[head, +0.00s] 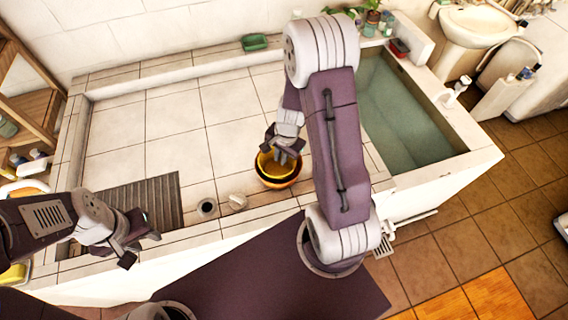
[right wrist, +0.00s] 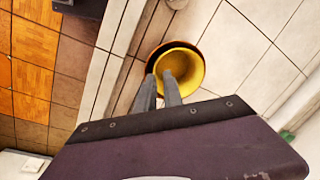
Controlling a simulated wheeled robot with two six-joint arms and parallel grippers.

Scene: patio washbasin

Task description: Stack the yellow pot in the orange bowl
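The yellow pot (right wrist: 191,66) sits inside the orange bowl (head: 277,184) on the tiled ledge. It also shows in the head view (head: 268,168), with the bowl's rim around it. In the right wrist view, a dark crescent of the bowl's inside (right wrist: 154,58) shows at the pot's left. My right gripper (head: 284,154) points down at the pot. Its fingers (right wrist: 161,76) are a little apart, with their tips over the pot's near-left rim; contact is unclear. My left gripper (head: 140,246) is open and empty, away at the lower left.
A drain grate (head: 140,199) lies left of the bowl. A small round cup (head: 207,207) and a pale lump (head: 237,201) are near the front edge. A water-filled basin (head: 400,115) is at the right. The tiles behind the bowl are clear.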

